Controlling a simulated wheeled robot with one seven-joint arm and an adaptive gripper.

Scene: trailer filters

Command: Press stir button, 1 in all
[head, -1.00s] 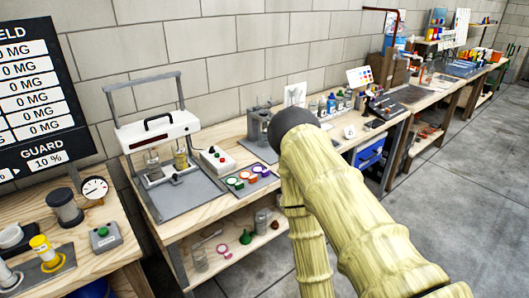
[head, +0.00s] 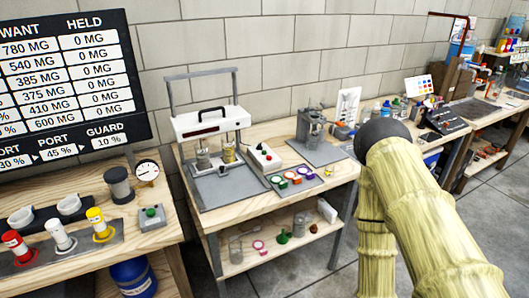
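No button in the head view carries a label I can read as stir. A white box with a red button (head: 264,157) sits on the middle bench, right of a white-topped apparatus (head: 212,124) with glass vessels under it. A grey box with a green button (head: 151,215) sits on the left bench, below a round dial gauge (head: 147,172). My arm, in a pale yellow sleeve with a dark rounded joint, fills the lower right. My gripper is not in view, and the arm is clear of both button boxes in the picture.
A small tray with coloured rings (head: 293,178) lies right of the white box. A grey stand (head: 313,128) is behind it. Red, white and yellow-topped vials (head: 60,235) stand on the left bench. A dark score board (head: 65,85) is at upper left. Grey floor is open at right.

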